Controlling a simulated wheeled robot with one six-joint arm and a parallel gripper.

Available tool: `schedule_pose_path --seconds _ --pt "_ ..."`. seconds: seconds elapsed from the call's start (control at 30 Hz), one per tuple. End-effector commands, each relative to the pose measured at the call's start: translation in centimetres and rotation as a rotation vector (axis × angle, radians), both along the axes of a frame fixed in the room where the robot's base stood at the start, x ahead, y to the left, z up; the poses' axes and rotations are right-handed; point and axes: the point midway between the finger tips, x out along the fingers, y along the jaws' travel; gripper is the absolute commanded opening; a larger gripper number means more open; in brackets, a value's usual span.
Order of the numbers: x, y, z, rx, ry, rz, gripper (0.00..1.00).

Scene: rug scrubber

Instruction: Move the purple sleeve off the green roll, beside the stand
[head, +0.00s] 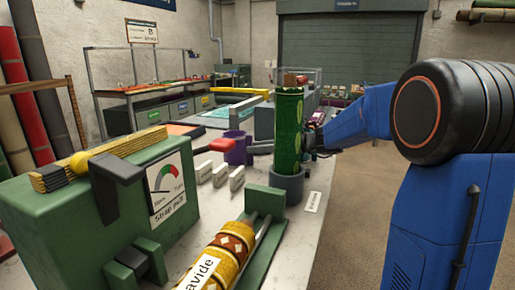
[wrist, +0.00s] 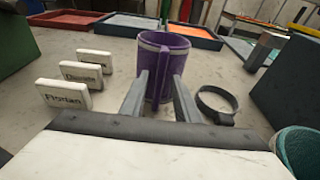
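The purple sleeve (head: 238,153) is off the roll, standing upright on the bench to the left of the stand. In the wrist view the sleeve (wrist: 151,56) is straight ahead, with a raised tab facing me. The green roll (head: 288,125) stands upright in the grey stand (head: 288,187), with a gap between it and the sleeve. My gripper (wrist: 162,72) is open, its fingers apart on either side of the tab and pointing at the sleeve; contact is not clear. In the head view the roll hides most of my gripper.
White name tags (wrist: 62,95) stand left of the sleeve. A black ring (wrist: 217,104) lies to its right. Coloured trays (wrist: 140,26) lie behind it. A green machine with a dial (head: 164,186) and a patterned yellow roll (head: 228,250) occupy the bench's near side.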

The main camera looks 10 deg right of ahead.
Motion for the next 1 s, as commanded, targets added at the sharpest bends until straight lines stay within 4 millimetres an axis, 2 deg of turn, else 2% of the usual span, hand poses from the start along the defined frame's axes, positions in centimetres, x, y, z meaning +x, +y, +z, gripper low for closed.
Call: schedule_pose_path --seconds 0.27,0.8,1.0 --pt "-0.1 -0.3 0.4 0.0 0.0 -0.001 0.29" --pt "-5.2 -7.3 2.4 0.0 -0.001 -0.004 0.29" --pt "-6.4 -8.9 2.8 0.0 0.0 -0.001 0.29"
